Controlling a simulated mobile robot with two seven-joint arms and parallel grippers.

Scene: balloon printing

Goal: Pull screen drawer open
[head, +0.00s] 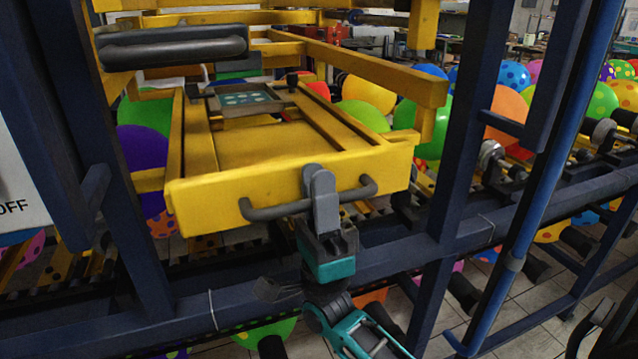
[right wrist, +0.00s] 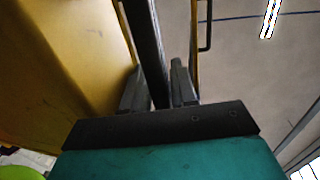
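The yellow screen drawer (head: 289,195) stands forward of its yellow frame in the head view, its front face towards me. A dark grey bar handle (head: 262,212) runs across its front. My right gripper (head: 318,178) is at the middle of this handle, with its grey fingers around the bar. In the right wrist view, the dark handle (right wrist: 146,45) passes between the two fingers of my right gripper (right wrist: 160,85), which lie close along both sides. The yellow drawer front (right wrist: 65,70) shows left of them. My left gripper is not in view.
Dark blue posts (head: 478,120) and a cross beam (head: 400,255) stand around the drawer. Another dark handle (head: 172,49) is above it at upper left. A small framed panel (head: 248,98) lies on the drawer. Many coloured balloons (head: 505,115) are behind.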

